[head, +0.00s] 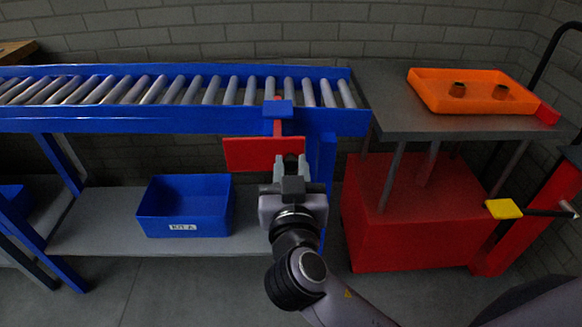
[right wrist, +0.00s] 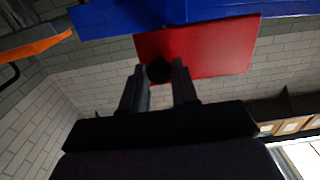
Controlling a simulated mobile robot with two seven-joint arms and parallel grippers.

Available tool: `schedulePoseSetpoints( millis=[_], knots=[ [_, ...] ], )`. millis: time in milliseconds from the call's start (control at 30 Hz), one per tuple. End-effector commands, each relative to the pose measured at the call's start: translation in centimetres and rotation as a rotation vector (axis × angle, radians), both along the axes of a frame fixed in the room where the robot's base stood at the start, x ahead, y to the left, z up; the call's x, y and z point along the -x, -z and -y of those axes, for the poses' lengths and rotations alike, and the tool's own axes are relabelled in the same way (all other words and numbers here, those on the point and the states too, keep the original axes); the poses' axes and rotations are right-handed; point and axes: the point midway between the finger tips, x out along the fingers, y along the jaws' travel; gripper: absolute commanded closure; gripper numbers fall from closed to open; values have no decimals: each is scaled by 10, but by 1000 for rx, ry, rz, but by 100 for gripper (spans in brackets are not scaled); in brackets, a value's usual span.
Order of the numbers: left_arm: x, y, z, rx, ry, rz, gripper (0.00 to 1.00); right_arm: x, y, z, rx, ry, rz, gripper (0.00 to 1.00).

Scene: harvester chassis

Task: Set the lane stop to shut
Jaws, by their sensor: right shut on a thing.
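The lane stop is a red plate (head: 248,153) hanging below the front rail of the blue roller conveyor (head: 180,125), near its right end. A red upright bar (head: 277,127) passes through a blue bracket (head: 279,108) above the plate, and its top shows just above the rail. My right gripper (head: 290,167) is at the right part of the plate. In the right wrist view its fingers (right wrist: 159,82) are shut on a round dark knob (right wrist: 159,70) in front of the red plate (right wrist: 205,48). In the head view the knob is hidden. My left gripper is out of view.
A blue bin (head: 186,208) labelled KIT A stands on the grey shelf (head: 90,225) below the conveyor. A yellow-ended lever (head: 503,209) sticks out there.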

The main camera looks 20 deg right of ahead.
Motion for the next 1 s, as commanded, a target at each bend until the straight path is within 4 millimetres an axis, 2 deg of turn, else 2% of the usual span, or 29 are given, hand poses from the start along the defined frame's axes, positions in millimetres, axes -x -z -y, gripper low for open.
schedulePoseSetpoints(
  millis=[133, 300, 433, 567, 800, 833, 867, 900, 1000],
  knots=[
    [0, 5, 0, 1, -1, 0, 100, -14, 1, 4, 1, 3, 1, 100],
    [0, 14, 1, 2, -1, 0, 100, -46, 1, 13, -1, 3, 3, 100],
    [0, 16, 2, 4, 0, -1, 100, -65, 1, 18, -1, 2, 1, 100],
    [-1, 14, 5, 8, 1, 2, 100, -72, 0, 20, 1, 0, 2, 100],
    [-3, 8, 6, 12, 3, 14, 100, -71, -1, 21, 0, 0, 1, 100],
    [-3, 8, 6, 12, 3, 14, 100, -71, -1, 21, 0, 0, 1, 68],
    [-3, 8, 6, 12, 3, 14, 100, -71, -1, 21, 0, 0, 1, 58],
    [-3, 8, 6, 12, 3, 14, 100, -71, -1, 21, 0, 0, 1, 50],
    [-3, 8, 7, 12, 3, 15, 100, -71, -1, 21, -1, 0, 1, 50]
  ],
)
